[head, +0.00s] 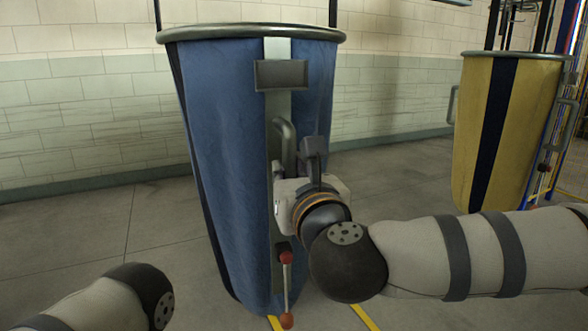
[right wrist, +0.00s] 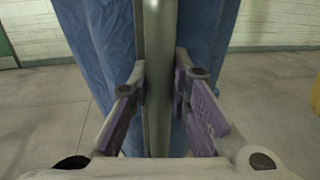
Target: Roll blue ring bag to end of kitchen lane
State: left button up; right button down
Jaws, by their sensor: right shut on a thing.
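The blue ring bag (head: 225,130) hangs from a round metal ring in front of me in the head view. It has a grey vertical strap with a blank dark plate and a metal handle (head: 286,140) on its front. My right gripper (head: 298,165) is at this handle, and my wrist hides part of the bag's lower front. In the right wrist view, the fingers (right wrist: 160,95) are shut on the upright handle bar (right wrist: 158,50), with the blue cloth (right wrist: 90,45) behind it. My left gripper is out of view; only part of my left arm shows.
A yellow bag (head: 480,130) with a dark stripe hangs in a ring at the right, beside a blue and red frame. A lever with red knobs (head: 287,290) is low on the blue bag's front. Yellow floor lines (head: 364,317) show below. Open floor (head: 90,240) lies at the left, before a tiled wall (head: 90,110).

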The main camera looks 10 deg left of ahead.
jog(key=shift+d, duration=0.1)
jog(key=c, duration=1.5)
grip_release()
jog(key=v, duration=1.2)
jog(key=shift+r, duration=0.1)
